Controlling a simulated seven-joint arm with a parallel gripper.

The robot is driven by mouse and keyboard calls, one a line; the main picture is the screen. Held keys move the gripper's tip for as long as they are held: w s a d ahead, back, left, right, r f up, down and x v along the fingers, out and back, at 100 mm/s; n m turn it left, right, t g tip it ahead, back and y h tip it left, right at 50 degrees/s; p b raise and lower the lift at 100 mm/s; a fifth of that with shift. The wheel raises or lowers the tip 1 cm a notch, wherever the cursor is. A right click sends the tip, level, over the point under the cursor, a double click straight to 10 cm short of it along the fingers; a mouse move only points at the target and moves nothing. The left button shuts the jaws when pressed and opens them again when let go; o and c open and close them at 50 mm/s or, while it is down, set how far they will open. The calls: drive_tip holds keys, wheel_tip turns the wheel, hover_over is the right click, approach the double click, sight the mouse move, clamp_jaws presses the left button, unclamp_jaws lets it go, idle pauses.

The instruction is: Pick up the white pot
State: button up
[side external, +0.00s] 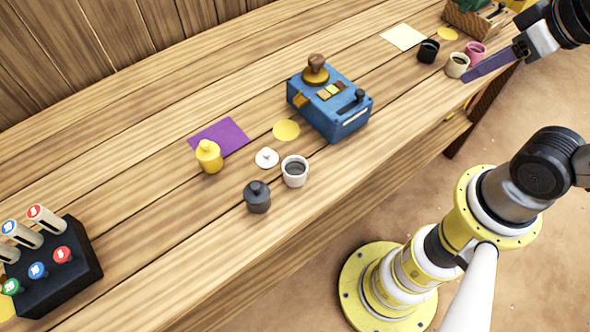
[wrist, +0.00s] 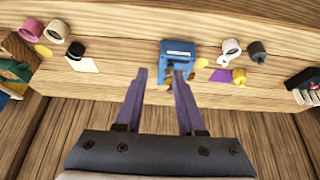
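The white pot (side external: 294,172) stands upright and open-topped near the table's front edge, its inside dark. A small white lid (side external: 267,157) lies just left of it. In the wrist view the white pot (wrist: 231,48) is right of centre. A cream pot (side external: 457,66) stands farther right in the side view, near my gripper. My gripper (side external: 470,77) has purple fingers and hangs over the table's right part, well away from the white pot. In the wrist view my gripper (wrist: 159,73) has its fingers apart with nothing held between them.
A dark lidded pot (side external: 257,197) stands close to the white pot. A yellow pot (side external: 209,156) is by a purple sheet (side external: 229,134). A blue box (side external: 335,108) with a stamp stands between my gripper and the white pot. Black (side external: 428,51) and pink (side external: 475,53) pots stand right.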

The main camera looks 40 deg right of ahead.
drive_tip(key=w+a+r, duration=0.2)
drive_tip(key=w+r, duration=0.2)
drive_tip(key=w, duration=0.3)
drive_tip(key=n+g, duration=0.5)
hover_over(289, 175)
wheel_tip(289, 175, down, 15)
wheel_tip(289, 175, down, 14)
drive_tip(key=shift+r, duration=0.25)
